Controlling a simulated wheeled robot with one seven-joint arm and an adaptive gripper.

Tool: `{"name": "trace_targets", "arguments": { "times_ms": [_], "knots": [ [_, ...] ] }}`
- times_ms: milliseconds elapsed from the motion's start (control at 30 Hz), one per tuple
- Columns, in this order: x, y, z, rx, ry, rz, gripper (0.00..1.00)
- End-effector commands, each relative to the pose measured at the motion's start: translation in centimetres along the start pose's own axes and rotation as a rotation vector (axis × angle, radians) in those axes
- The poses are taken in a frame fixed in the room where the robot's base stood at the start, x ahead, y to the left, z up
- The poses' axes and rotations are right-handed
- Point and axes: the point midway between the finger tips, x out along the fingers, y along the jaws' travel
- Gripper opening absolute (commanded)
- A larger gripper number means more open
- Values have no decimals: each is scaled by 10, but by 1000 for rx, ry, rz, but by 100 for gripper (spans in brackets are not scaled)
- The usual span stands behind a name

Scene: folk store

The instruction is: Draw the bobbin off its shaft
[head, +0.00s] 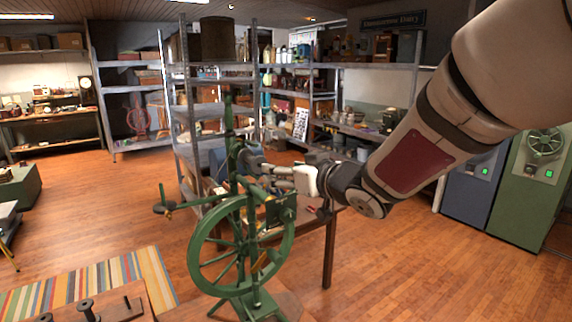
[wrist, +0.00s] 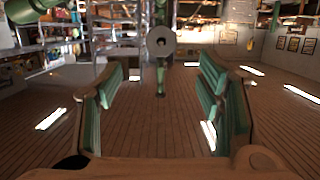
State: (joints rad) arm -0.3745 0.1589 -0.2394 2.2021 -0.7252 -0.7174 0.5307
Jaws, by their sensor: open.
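The green spinning wheel (head: 193,252) stands on its support in the middle of the head view. In the wrist view a round grey disc with a dark centre hole, seemingly the bobbin's end (wrist: 161,41), faces me. A green upright (wrist: 160,80) shows below it. My gripper (wrist: 163,76) is open and empty, its green-padded fingers spread left and right. The disc appears beyond the fingertips, roughly centred between them and a little high, with no contact visible. In the head view my arm reaches in from the right; the fingers and bobbin are hard to make out there. The shaft is not clearly visible.
A cluttered table (head: 330,250) stands behind the wheel. A wooden surface with dark pegs (head: 86,308) is at the front left, beside a striped rug (head: 90,282). Metal shelves (head: 185,110) line the back. Green and blue cabinets (head: 525,190) stand at right. Much of the floor is clear.

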Motion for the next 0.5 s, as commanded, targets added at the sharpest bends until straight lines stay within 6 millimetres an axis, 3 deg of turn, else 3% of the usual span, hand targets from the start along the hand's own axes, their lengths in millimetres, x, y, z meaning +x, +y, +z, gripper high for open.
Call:
{"name": "trace_targets", "arguments": {
  "times_ms": [500],
  "knots": [
    [46, 0, 1, 0, 3, -5, 61]
  ]
}}
